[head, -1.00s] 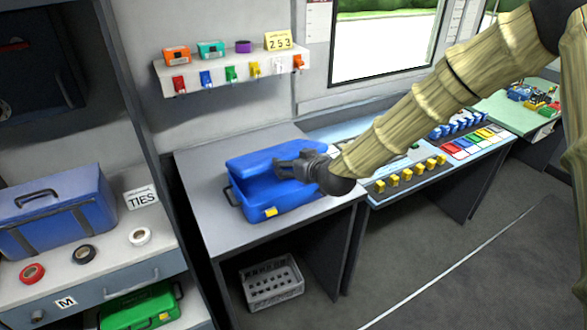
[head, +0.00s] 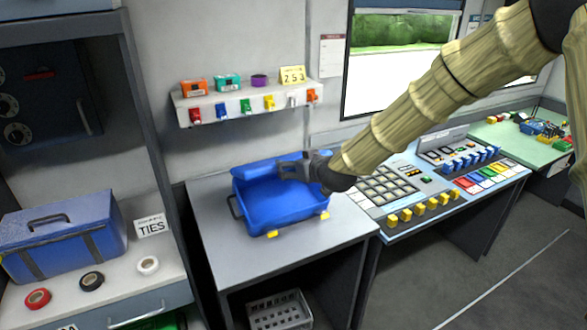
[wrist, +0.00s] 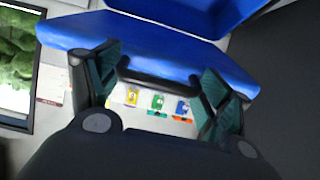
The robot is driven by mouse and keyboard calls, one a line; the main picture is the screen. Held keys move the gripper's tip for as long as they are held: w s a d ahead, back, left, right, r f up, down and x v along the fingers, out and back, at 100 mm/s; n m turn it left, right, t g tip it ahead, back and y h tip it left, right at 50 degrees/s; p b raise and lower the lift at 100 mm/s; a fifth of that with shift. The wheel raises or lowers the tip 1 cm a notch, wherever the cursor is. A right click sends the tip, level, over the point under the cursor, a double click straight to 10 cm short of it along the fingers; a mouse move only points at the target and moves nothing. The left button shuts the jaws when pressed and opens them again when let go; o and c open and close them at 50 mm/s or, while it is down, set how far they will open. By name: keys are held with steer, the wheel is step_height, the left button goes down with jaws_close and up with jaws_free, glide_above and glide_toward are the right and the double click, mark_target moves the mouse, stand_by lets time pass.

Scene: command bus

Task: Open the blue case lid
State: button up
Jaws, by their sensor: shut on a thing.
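The blue case (head: 275,215) stands on the grey table, with yellow latches on its front edge and a black handle on its left side. Its lid (head: 262,169) is raised at the back, and the blue inside shows from the front. My gripper (head: 290,168) is at the lid's upper edge, partly hiding it. In the wrist view the lid (wrist: 190,58) lies across the fingers, and its black handle (wrist: 158,75) spans between them. My gripper (wrist: 160,72) is shut on this handle. The rest of the case is at the top of the wrist view.
The grey table (head: 225,255) has free room in front of the case. A wall shelf (head: 245,103) with small boxes and coloured hooks is behind it. A button console (head: 440,185) stands to the right. A blue tool bag (head: 60,232) and tape rolls are at the left.

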steer(key=shift+r, duration=0.15)
steer(key=o, duration=1.3)
steer(key=shift+s, duration=0.1)
steer(key=v, duration=1.2)
